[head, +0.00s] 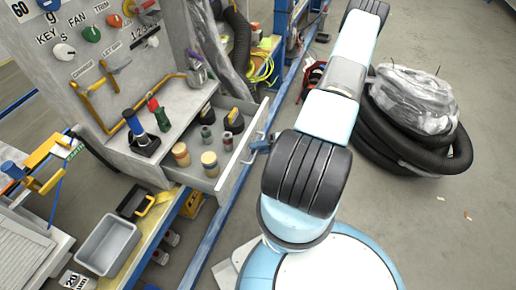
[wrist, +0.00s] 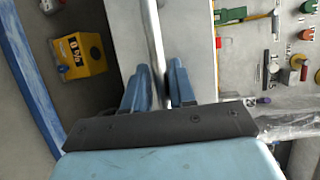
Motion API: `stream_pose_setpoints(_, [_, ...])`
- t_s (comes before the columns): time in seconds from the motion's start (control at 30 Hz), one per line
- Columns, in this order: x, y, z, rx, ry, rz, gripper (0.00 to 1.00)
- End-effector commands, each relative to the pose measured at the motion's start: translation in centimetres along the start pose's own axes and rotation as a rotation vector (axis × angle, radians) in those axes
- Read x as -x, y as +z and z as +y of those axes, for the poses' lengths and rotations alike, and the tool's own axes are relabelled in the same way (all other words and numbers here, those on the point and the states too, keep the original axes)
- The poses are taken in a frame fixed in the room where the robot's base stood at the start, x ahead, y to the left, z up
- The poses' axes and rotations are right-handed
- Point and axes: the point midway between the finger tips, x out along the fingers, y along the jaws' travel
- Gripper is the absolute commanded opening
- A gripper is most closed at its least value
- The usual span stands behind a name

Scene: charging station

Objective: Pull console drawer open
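The console drawer (head: 237,166) stands pulled out from the grey console, with its front panel toward my arm. Its metal bar handle (head: 255,150) runs along that front. In the wrist view the handle (wrist: 157,45) passes between the two blue fingers of my gripper (wrist: 160,80), which sit close on either side of it. In the head view only a small part of my gripper (head: 262,145) shows at the handle; the arm hides the rest. The drawer holds several small cylinders (head: 210,160) and dark objects.
The console panel (head: 60,70) carries knobs and a yellow rail. A grey bin (head: 107,245) stands at lower left. A yellow box (wrist: 80,53) lies below, beside the blue beam (head: 225,200). Coiled black hose (head: 410,155) is at right. Floor beyond it is mostly clear.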

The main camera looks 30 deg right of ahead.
Motion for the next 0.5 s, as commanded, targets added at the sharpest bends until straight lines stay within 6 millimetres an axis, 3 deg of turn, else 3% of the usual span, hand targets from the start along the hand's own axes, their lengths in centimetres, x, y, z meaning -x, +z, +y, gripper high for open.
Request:
stream_pose_setpoints(0.27, [0.3, 0.0, -0.1, 0.001, -0.003, -0.001, 0.25])
stream_pose_setpoints(0.5, [3.6, 0.0, -0.1, 0.002, -0.001, 0.000, 0.25])
